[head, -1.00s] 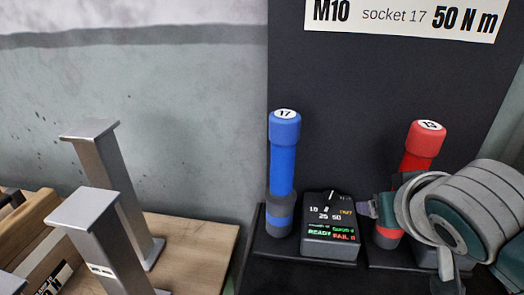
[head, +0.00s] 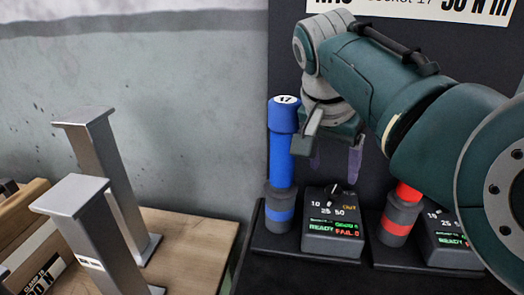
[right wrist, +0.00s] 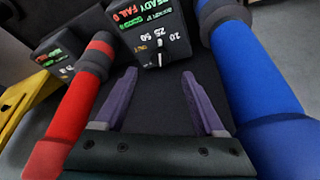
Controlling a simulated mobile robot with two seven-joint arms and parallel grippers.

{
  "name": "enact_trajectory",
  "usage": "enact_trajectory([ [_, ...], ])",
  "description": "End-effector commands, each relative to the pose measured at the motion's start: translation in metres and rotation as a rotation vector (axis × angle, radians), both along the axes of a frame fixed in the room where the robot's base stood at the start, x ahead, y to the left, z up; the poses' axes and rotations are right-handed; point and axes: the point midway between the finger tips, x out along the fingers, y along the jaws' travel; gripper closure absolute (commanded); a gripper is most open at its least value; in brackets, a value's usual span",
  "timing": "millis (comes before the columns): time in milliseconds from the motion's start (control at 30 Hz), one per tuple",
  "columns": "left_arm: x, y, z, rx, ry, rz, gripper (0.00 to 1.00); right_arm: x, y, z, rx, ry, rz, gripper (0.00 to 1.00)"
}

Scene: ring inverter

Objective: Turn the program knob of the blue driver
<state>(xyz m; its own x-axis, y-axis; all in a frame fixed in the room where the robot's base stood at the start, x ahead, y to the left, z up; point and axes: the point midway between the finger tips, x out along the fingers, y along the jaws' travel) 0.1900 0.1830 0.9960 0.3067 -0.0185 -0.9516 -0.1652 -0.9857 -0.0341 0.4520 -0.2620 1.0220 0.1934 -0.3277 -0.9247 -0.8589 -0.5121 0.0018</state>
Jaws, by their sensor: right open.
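The blue driver (head: 281,158), with a white cap marked 17, stands upright in its dark holder. A dark control box (head: 333,241) beside it carries the program knob (head: 335,191), marked 10, 25 and 50, with READY and FAIL 0 lit. My right gripper (head: 335,160) hangs above the box, open and empty, its purple fingers pointing down. In the right wrist view the knob (right wrist: 160,52) lies just beyond and between the fingertips (right wrist: 159,75), apart from them. My left gripper is out of view.
A red driver (head: 402,210) with its own box (head: 448,240) stands to the right, partly behind my right arm. Grey metal posts (head: 104,170) stand on a wooden board (head: 195,255) at left. A dark panel with a torque label (head: 420,8) rises behind.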

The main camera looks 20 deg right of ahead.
Motion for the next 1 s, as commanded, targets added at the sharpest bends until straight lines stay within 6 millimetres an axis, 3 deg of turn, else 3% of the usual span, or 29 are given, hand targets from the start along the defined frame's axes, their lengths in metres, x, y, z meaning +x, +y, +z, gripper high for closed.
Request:
enact_trajectory([
  [100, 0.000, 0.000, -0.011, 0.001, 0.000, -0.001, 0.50, 0.004, -0.009, -0.026, -0.002, 0.002, -0.001, 0.28],
  [300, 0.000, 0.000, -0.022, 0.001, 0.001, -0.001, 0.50, 0.010, -0.018, -0.051, -0.001, -0.001, -0.001, 0.28],
  [733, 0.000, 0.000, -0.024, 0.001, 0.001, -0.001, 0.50, 0.013, -0.021, -0.059, 0.000, -0.002, 0.001, 0.28],
  [1000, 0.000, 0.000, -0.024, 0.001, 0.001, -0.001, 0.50, 0.012, -0.021, -0.059, -0.001, -0.003, 0.001, 0.58],
])
